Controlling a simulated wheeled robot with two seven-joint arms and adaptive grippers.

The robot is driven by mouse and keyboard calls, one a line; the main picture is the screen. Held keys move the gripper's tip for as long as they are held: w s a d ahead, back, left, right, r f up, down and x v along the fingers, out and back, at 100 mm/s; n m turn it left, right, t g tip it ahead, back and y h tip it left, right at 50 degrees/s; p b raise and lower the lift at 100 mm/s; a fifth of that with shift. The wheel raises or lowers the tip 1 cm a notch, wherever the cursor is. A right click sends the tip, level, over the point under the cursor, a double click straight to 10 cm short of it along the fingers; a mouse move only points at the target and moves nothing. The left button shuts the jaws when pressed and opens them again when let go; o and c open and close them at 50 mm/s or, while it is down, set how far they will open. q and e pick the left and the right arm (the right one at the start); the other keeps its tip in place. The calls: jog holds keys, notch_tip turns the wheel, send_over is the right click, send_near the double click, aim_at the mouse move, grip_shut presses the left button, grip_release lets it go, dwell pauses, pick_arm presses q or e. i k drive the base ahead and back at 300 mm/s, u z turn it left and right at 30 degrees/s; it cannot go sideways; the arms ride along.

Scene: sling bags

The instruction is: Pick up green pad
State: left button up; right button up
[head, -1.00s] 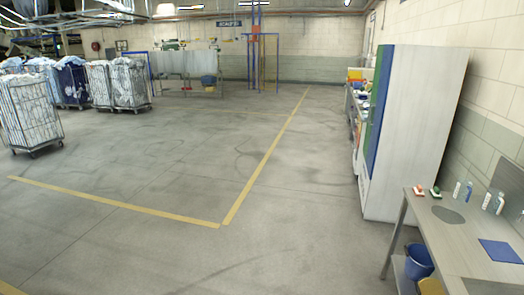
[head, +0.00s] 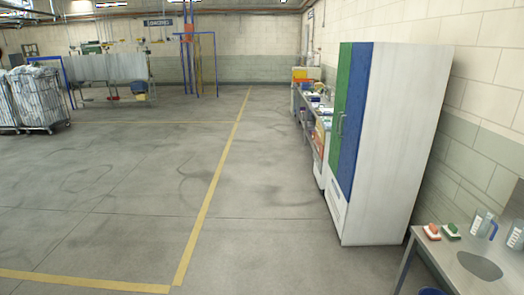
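A small pad with a green top and pale underside (head: 451,231) lies on the steel table (head: 432,253) at the lower right. A similar pad with a red top (head: 432,232) lies just to its left, with a small gap between them. Neither of my grippers is in view, so their state does not show.
A tall white cabinet with green and blue doors (head: 383,145) stands just behind the table. Clear jugs (head: 481,222) stand right of the pads, near a dark round patch (head: 479,265). A blue bucket (head: 430,292) is partly visible below. Open floor lies left.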

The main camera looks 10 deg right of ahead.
aim_at(450, 230)
jog(key=z, duration=0.25)
jog(key=i, duration=1.95)
jog(key=z, duration=1)
jog(key=i, duration=1.2)
jog(key=z, duration=2.05)
jog(key=i, duration=0.85)
jog(key=z, duration=0.7)
